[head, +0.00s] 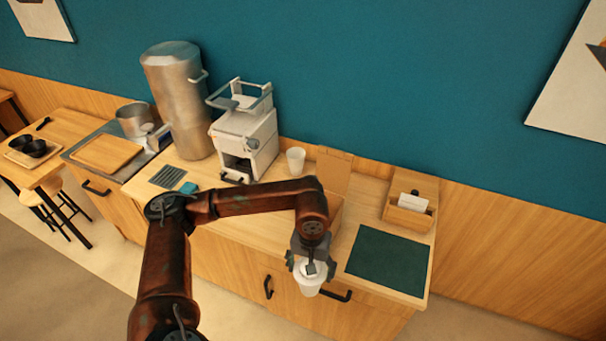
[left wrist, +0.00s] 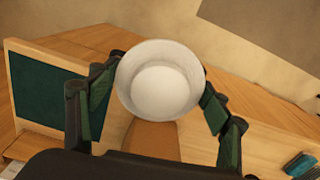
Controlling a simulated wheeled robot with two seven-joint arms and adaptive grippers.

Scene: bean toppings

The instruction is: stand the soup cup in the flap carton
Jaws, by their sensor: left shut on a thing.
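My left gripper (head: 311,267) is shut on a white soup cup (head: 309,286), which it holds in front of the counter's front edge. In the left wrist view the fingers of my left gripper (left wrist: 162,78) lie on either side of the round white cup (left wrist: 158,92), seen end-on. The brown flap carton (head: 335,172) stands on the counter behind my left arm, with a flap raised at the back. Its lower part is mostly hidden by the arm. The cup is apart from the carton. My right gripper is not in view.
A dark green mat (head: 388,260) lies right of the carton, with a wooden holder (head: 410,205) behind it. Another white cup (head: 295,160) stands beside a white machine (head: 245,140). A tall metal urn (head: 177,100) is farther left. A teal item (head: 188,188) lies on the counter (head: 210,205).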

